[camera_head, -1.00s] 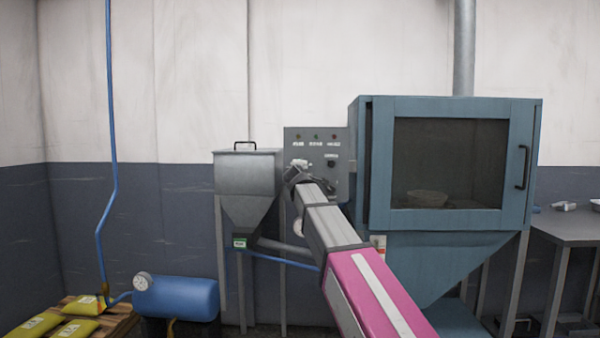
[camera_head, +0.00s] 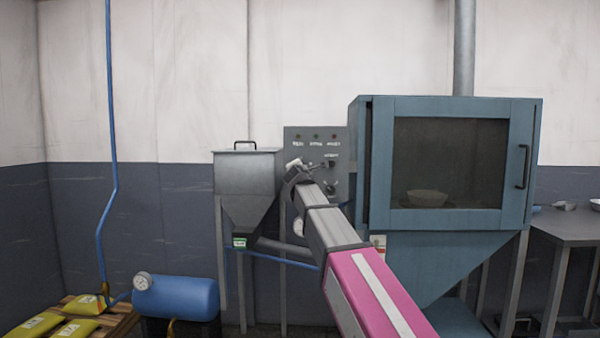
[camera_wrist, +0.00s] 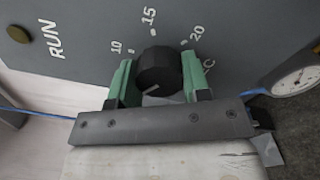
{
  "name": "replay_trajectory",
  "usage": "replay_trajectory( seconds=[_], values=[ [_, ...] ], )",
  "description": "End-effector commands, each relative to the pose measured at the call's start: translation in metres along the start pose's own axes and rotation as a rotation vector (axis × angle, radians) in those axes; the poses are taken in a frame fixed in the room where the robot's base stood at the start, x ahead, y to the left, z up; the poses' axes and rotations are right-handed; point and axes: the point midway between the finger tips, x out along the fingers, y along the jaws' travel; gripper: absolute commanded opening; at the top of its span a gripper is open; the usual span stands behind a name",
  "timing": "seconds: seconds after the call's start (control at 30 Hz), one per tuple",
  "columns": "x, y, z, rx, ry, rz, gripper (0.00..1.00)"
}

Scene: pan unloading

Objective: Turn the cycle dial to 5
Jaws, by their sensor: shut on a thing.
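A black round dial (camera_wrist: 160,72) stands on the grey control panel (camera_wrist: 95,30) in the wrist view. White marks 10, 15 and 20 show around its far side; a 5 cannot be seen. A short pale line on the dial lies on the side nearest me, away from those numbers. My gripper (camera_wrist: 160,82) has green fingers on both sides of the dial and is shut on it. In the head view the control panel (camera_head: 296,145) stands left of the blue cabinet, and my arm partly covers its lower part.
The blue cabinet (camera_head: 380,106) has a closed windowed door with a bowl (camera_head: 427,198) behind it. A grey hopper (camera_head: 245,175) stands close to the panel's left. A blue tank (camera_head: 180,298) is lower left. A round gauge (camera_wrist: 300,80) shows at right in the wrist view.

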Motion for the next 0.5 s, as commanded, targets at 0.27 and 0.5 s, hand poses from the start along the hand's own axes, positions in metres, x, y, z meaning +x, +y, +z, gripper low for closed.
replay_trajectory(
  seconds=[0.27,0.5],
  values=[
    [-0.0006,-0.0006,-0.0009,-0.008,0.001,-0.001,0.2],
    [-0.0006,-0.0007,-0.0009,-0.007,0.001,-0.001,0.63]
  ],
)
